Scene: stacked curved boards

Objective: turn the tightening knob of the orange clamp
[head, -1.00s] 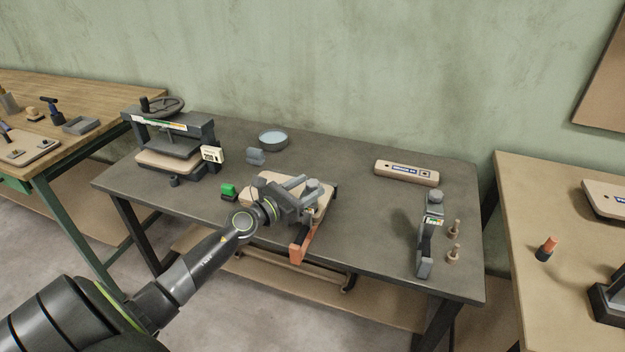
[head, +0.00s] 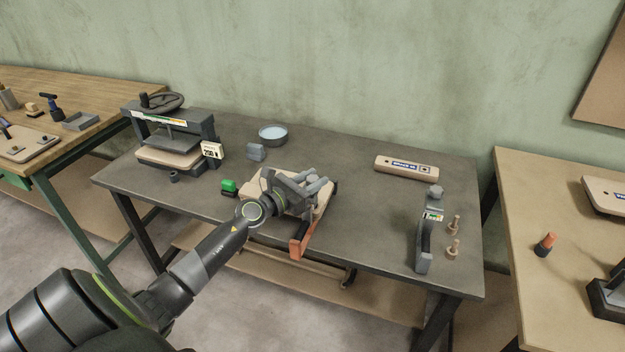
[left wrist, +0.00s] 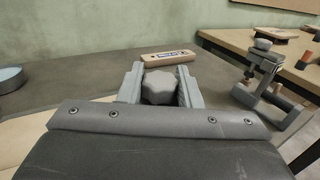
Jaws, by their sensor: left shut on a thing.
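The orange clamp (head: 301,244) sits at the front edge of the dark table, around the stacked curved boards (head: 262,185). Its orange end sticks out at the front; much of the rest is hidden behind my left gripper. My left gripper (head: 318,184) is above the boards, its fingers pointing right and away. In the left wrist view, a grey lobed knob (left wrist: 159,88) sits between its two fingers, and the gripper is shut on it. My right gripper is not in view.
A press (head: 170,135) stands at the table's back left. A beige bar (head: 406,168) and a grey clamp (head: 425,240) are at the right. The table between is clear.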

